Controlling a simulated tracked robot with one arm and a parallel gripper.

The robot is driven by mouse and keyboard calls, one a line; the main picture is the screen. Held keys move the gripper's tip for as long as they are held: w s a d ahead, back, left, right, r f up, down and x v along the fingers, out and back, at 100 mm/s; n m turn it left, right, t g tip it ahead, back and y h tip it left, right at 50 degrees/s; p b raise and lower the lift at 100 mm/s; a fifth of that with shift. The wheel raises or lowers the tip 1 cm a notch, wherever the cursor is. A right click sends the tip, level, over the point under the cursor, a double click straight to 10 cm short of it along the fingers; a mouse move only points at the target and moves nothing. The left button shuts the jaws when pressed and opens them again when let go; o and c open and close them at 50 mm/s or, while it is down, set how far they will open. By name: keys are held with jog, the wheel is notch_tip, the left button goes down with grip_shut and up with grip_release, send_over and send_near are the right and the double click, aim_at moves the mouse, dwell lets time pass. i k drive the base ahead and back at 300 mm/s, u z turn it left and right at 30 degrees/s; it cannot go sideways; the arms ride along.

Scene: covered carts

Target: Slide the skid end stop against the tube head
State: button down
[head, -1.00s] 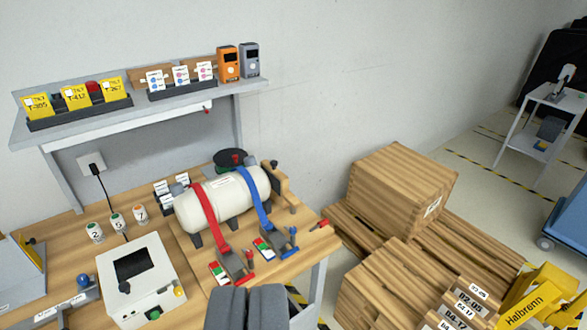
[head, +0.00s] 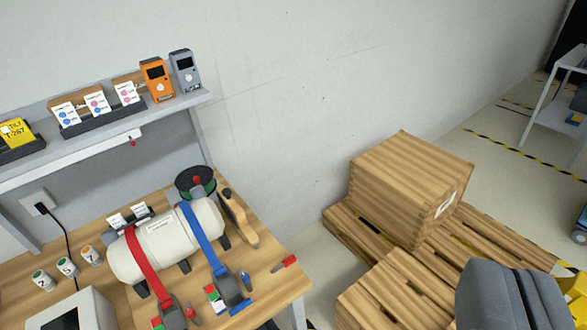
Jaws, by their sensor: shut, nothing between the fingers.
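A white tube (head: 165,243) lies on the wooden bench, with a red strap (head: 145,262) and a blue strap (head: 203,241) over it. A wooden end stop (head: 237,217) stands upright just beyond the tube's right-hand head. It looks very close to the head; I cannot tell whether they touch. My gripper (head: 510,295) is at the lower right of the head view, shut and empty. It is well to the right of the stop and not touching it. The lower part of the gripper is cut off by the picture's edge.
A small red-handled item (head: 285,263) lies near the bench's right edge. A shelf (head: 110,137) with an orange meter (head: 157,78) overhangs the back. A wooden crate (head: 410,190) on pallets stands right of the bench, with a gap between. A white control box (head: 75,312) sits front left.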

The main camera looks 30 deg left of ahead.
aim_at(234, 213)
jog(key=u, duration=0.05)
jog(key=i, duration=0.9)
jog(key=u, duration=0.85)
jog(key=i, duration=0.4)
jog(key=u, duration=0.3)
